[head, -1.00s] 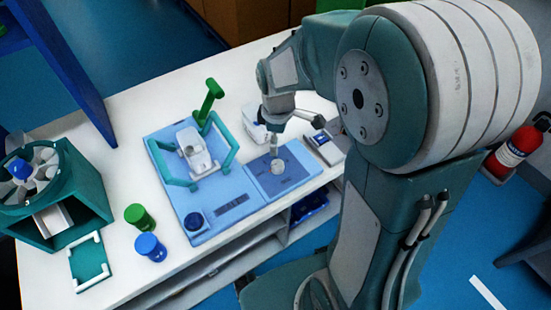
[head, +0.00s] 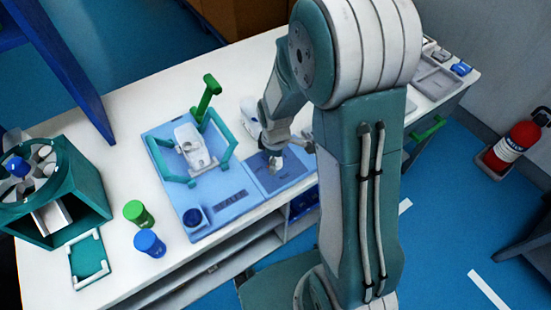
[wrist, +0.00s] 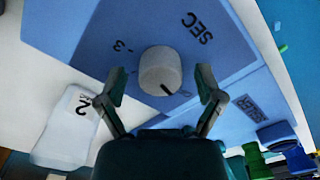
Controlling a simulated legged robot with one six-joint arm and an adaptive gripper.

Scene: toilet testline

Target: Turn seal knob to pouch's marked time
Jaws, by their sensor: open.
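The seal knob (wrist: 160,72) is a pale round knob with a dark pointer line, on a blue panel marked "SEC" and "3". The wrist view shows its pointer aimed down and slightly right. My gripper (wrist: 162,88) is open, with one finger on each side of the knob and a visible gap to both. In the head view my gripper (head: 275,160) is over the right part of the blue sealer base (head: 225,205), and hides most of the knob. A white pouch-like item marked "2" (wrist: 68,128) lies left of the panel in the wrist view.
A teal-framed device with a green handle (head: 207,95) stands on the sealer base. A green jar (head: 138,214), a blue jar (head: 150,246), a teal square frame (head: 88,262) and a fan-like machine (head: 45,185) stand to the left. A dark blue round button (head: 194,217) is at the base's front.

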